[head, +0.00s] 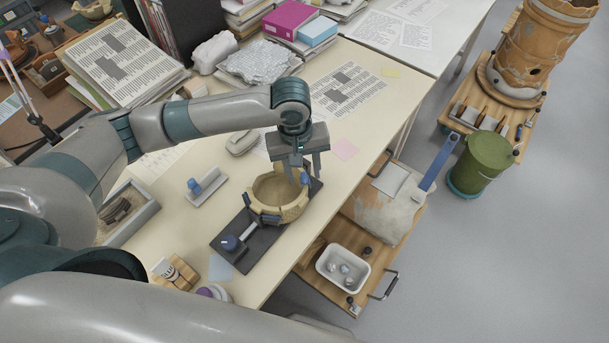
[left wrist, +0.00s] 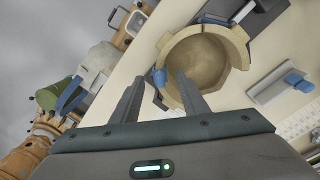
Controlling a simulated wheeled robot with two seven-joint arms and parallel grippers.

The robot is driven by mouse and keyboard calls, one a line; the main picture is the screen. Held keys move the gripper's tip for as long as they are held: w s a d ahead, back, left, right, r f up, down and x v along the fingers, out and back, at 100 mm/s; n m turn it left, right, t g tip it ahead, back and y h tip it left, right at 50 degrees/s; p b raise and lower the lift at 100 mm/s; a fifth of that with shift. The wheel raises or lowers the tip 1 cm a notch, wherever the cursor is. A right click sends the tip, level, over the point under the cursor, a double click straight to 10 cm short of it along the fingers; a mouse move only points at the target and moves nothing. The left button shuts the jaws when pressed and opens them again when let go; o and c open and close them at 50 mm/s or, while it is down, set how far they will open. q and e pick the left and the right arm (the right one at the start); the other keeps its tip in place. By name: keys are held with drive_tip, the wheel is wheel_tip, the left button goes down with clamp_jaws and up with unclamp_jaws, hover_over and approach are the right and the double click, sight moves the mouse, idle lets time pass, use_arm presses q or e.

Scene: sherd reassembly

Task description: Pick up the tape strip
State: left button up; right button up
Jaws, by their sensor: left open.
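A tan, broken-rimmed bowl (head: 268,212) sits on a dark stand on the table, with small blue pieces on its wall. One blue piece (head: 304,178), seemingly tape, is on the far-right rim. In the left wrist view this blue piece (left wrist: 159,77) shows between my fingertips. My left gripper (head: 303,170) points down over that side of the bowl, open, with nothing held. Its fingers (left wrist: 158,80) reach the rim in the wrist view; I cannot tell if they touch. A pale holder (head: 208,187) with another blue piece (head: 193,185) lies left of the bowl. My right gripper is out of view.
The dark stand (head: 232,252) has a blue knob. A grey sand tray (head: 128,222), wooden blocks and paper stacks stand around the table. A wooden cart (head: 312,277) with a white tub (head: 343,266) is beyond the right table edge. Table right of the gripper is mostly clear.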

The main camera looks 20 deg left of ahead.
use_arm(q)
drive_tip(key=shift+d+f, duration=0.1)
drive_tip(key=shift+f, duration=1.25)
drive_tip(key=shift+c, duration=0.6)
drive_tip(key=c, duration=0.7)
